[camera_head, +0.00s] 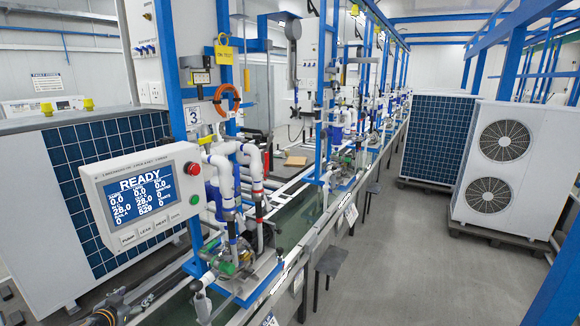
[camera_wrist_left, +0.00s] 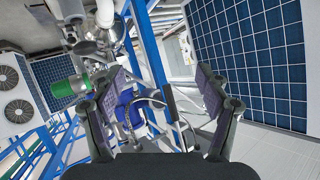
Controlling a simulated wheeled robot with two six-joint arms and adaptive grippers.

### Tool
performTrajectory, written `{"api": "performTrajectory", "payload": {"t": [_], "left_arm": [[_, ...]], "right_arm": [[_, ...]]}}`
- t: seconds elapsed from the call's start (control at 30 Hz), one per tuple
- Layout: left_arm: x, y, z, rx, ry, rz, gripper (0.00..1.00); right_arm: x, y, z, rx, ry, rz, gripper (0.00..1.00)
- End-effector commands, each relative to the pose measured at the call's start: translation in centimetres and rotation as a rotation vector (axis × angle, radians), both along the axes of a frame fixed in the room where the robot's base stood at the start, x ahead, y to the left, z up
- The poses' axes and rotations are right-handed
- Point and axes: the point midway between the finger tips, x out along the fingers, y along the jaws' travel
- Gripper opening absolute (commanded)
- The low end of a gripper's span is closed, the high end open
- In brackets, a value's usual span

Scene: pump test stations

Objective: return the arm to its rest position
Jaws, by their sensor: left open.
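My left gripper (camera_wrist_left: 163,92) is open in the left wrist view, its two dark padded fingers spread with no object held between them. Behind the gap are blue frame bars, a blue fitting and a black hose; I cannot tell how far away they are. In the head view, dark parts at the lower left edge seem to belong to my left arm, mostly cut off by the frame. My right gripper is in neither view.
A control panel (camera_head: 146,196) reading READY stands close at the left, beside white pump piping (camera_head: 222,175). A green-ended fitting (camera_wrist_left: 65,88) is near the left finger. Outdoor units (camera_head: 495,150) stand at right.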

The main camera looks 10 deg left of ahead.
Motion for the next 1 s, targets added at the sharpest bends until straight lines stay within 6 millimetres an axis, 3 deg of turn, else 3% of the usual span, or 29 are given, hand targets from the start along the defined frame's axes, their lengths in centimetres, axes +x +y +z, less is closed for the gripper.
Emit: {"api": "performTrajectory", "payload": {"t": [0.1, 0.2, 0.3, 0.4, 0.6, 0.9, 1.0], "left_arm": [[-2.3, -6.9, -4.6, -0.019, 0.081, 0.044, 0.75], [-5.6, -14.0, -7.5, -0.034, 0.203, 0.081, 0.75], [-8.7, -19.8, -8.3, -0.051, 0.329, 0.090, 0.75], [-11.4, -24.0, -8.1, -0.074, 0.435, 0.079, 0.75], [-15.8, -30.0, -6.4, -0.123, 0.597, 0.026, 0.75], [-21.3, -35.9, -2.5, -0.203, 0.773, -0.090, 0.75], [-20.6, -35.4, -6.1, -0.196, 0.789, -0.085, 0.75]], "right_arm": [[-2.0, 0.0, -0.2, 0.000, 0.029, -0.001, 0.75], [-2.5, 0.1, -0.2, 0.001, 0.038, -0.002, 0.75], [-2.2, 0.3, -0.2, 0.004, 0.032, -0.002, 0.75], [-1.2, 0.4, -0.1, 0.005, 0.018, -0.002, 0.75], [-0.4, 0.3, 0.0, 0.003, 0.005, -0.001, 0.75], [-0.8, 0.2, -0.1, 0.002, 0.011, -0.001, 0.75], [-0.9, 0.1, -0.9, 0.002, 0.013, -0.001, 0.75]]}}
